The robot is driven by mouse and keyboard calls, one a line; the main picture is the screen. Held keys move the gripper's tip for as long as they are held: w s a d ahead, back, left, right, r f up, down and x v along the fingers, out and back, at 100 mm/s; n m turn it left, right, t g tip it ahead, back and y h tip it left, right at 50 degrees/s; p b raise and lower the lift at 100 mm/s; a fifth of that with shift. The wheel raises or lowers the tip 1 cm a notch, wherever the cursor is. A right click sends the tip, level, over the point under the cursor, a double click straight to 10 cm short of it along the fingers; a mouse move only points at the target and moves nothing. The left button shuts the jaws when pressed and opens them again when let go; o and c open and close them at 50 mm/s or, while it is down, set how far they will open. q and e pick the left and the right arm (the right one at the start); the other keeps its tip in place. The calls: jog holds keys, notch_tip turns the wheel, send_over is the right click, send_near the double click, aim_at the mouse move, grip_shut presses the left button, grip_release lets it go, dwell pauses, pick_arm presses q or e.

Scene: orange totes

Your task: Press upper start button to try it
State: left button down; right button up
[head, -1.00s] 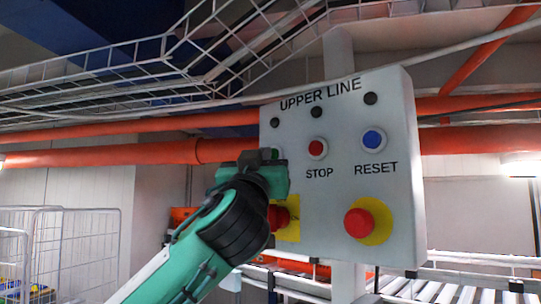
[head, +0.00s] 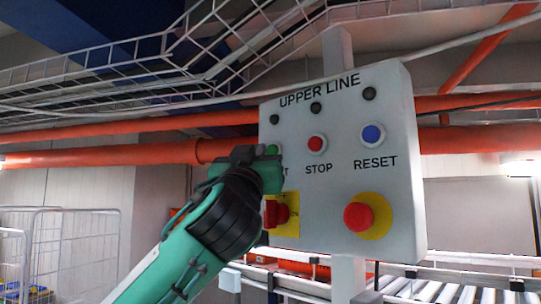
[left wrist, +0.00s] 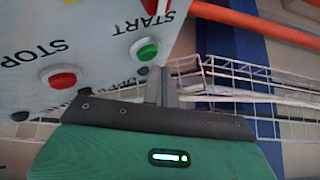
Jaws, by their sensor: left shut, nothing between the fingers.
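The grey control panel (head: 335,190) is headed UPPER LINE. Its green start button (head: 272,150) is mostly hidden behind my left gripper (head: 262,166) in the head view. In the left wrist view the green start button (left wrist: 146,49) shows clearly, in a pale ring beside the word START, with the picture upside down. My left gripper is shut and empty, in front of the panel's left edge at the start button. I cannot tell whether it touches the button. My right gripper is in neither view.
To the right of START are the red stop button (head: 316,143) and the blue reset button (head: 373,135). Below are a red mushroom button (head: 359,217) on yellow and a red switch (head: 275,213). Orange pipes (head: 100,156) run behind, with roller conveyors (head: 450,293) below.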

pick_arm(q)
jog(key=s+a+b, duration=0.1)
jog(key=a, duration=0.1)
jog(key=s+a+b, duration=0.1)
jog(key=s, duration=0.1)
jog(key=shift+s+a, duration=0.2)
jog(key=shift+a, duration=0.15)
dwell(0.6)
dwell(0.3)
